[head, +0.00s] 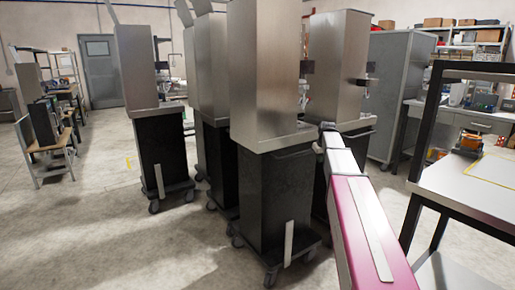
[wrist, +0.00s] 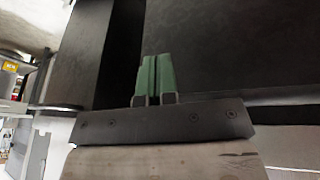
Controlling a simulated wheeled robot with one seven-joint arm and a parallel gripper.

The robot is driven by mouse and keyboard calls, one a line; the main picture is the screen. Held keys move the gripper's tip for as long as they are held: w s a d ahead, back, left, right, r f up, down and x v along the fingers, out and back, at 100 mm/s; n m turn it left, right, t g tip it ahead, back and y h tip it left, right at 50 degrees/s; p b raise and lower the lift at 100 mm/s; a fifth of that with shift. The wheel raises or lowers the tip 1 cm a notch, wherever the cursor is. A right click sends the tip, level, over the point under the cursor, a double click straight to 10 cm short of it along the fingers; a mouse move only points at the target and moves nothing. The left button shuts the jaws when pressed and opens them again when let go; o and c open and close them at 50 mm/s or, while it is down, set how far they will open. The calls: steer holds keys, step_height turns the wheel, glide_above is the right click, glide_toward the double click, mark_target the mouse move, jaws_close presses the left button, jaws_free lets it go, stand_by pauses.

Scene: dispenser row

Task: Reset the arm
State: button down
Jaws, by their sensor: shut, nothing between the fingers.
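My gripper (wrist: 155,75) shows in the wrist view with its two green fingers pressed together and nothing between them. A dark panel fills most of the view behind the fingers; I cannot tell whether they touch it. In the head view my pink and white arm reaches from the lower right toward the dispensers, and the gripper itself cannot be made out at its far end. The nearest dispenser (head: 264,75) has a steel upper body on a black wheeled base, close to the left of my arm.
More dispensers stand behind it, one at the left (head: 134,70). A workbench (head: 470,190) with a dark frame is close on the right. A grey cabinet (head: 397,85) stands behind. The floor (head: 110,225) at the left front is clear.

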steer(key=s+a+f+m+g, duration=0.1)
steer(key=s+a+f, duration=0.3)
steer(key=s+f, duration=0.4)
steer(key=s+a+f+m+g, duration=0.1)
steer(key=s+a+f, duration=0.3)
steer(key=s+f, duration=0.5)
steer(key=s+a+f+m+g, duration=0.1)
steer(key=s+a+f, duration=0.3)
steer(key=s+f, duration=0.5)
steer(key=s+g, duration=0.1)
steer(key=s, duration=0.9)
steer(key=shift+a+m, duration=0.2)
steer(key=shift+m, duration=0.1)
